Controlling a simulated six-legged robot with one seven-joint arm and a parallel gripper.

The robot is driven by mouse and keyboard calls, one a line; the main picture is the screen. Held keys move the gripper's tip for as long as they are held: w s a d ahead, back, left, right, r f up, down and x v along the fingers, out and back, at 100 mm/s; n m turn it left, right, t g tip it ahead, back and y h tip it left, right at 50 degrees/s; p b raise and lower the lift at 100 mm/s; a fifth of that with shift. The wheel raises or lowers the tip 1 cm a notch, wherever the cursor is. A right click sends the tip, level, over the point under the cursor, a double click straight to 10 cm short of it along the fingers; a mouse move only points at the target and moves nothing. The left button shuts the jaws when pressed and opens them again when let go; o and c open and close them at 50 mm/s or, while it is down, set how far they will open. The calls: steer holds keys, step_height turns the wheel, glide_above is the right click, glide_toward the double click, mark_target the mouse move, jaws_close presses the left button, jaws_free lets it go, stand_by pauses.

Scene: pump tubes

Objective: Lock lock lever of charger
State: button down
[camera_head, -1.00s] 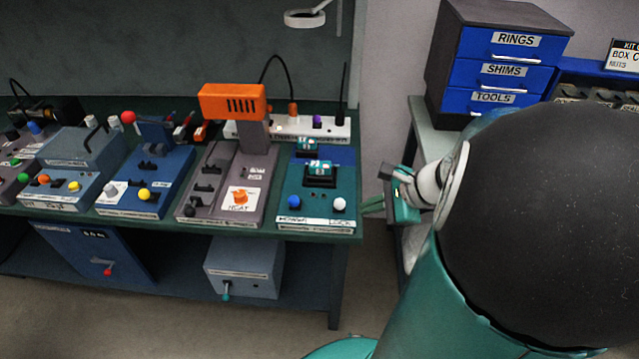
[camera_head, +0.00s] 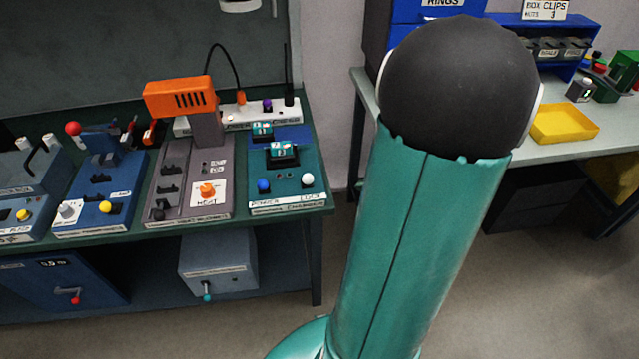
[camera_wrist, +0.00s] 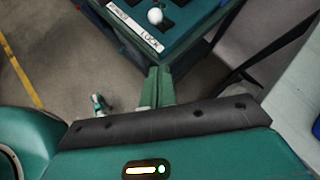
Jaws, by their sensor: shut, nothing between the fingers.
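The charger (camera_head: 284,188) is a teal unit at the right end of the bench, with small teal-topped blocks on it. At its front are a blue-knobbed lever (camera_head: 264,185) and a white-knobbed lever (camera_head: 307,180). The front label reads LOCK near the white knob. In the wrist view the white knob (camera_wrist: 155,16) and charger corner show at the top. My gripper (camera_wrist: 157,78) is shut and empty, its teal fingers together just below the charger's front corner in that picture, apart from the knob. In the head view my gripper is not visible. The lever's exact tilt is unclear.
An orange heat unit (camera_head: 180,98) and a blue panel (camera_head: 100,190) stand left of the charger. A grey box (camera_head: 218,266) with a teal handle sits below the bench. A side table with a yellow tray (camera_head: 563,124) is at right. Floor shows between the tables.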

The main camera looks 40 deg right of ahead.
glide_toward(308, 181)
steer(key=w+f, duration=0.1)
steer(key=f, duration=0.1)
steer(key=w+f, duration=0.1)
steer(key=w+d+f, duration=0.1)
steer(key=f, duration=0.1)
steer(key=shift+f, duration=0.35)
steer(key=shift+w+a+r, duration=0.1)
steer(key=shift+w+a, duration=0.15)
steer(key=shift+w, duration=0.4)
